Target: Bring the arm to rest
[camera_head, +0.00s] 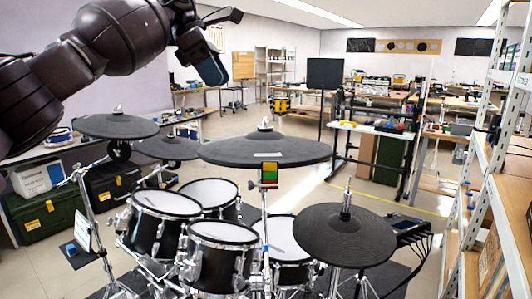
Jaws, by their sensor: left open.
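My left arm comes in from the upper left. My left gripper (222,38) is open at the top, left of the middle, with nothing seen between its fingers. It is above the drum kit and apart from it. My right arm and gripper are not in view.
Below stands an electronic drum kit with mesh pads (166,203) and dark cymbal pads: one in the middle (265,151), one at the right (345,236), one at the left (117,126). A metal shelf (488,160) stands at the right edge. Air around the gripper looks clear.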

